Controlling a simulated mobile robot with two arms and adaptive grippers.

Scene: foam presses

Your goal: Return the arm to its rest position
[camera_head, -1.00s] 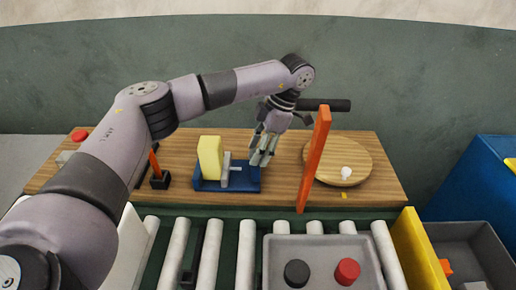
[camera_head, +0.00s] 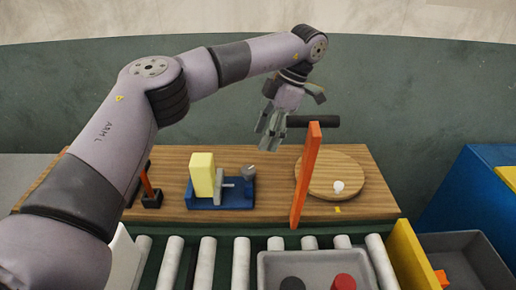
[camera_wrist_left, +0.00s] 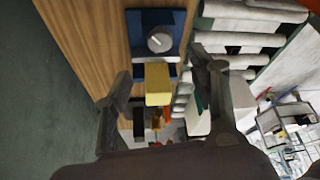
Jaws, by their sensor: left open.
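My left arm comes in from the left in the head view and reaches over the wooden board. My left gripper (camera_head: 270,130) is open and empty, in the air above the board, beyond the blue press and left of the orange lever. Its two fingers (camera_wrist_left: 165,95) stand apart in the left wrist view, with the yellow foam block (camera_wrist_left: 159,84) showing between them, farther down. The yellow block (camera_head: 202,175) stands in the blue press (camera_head: 238,196), apart from the gripper. My right gripper is not in view.
An orange upright lever (camera_head: 306,175) with a black handle rises right of the gripper. A round wooden disc (camera_head: 350,180) bears a white knob. A roller conveyor (camera_head: 207,262) with a grey tray (camera_head: 313,262) lies in front. A blue bin (camera_head: 450,200) stands right.

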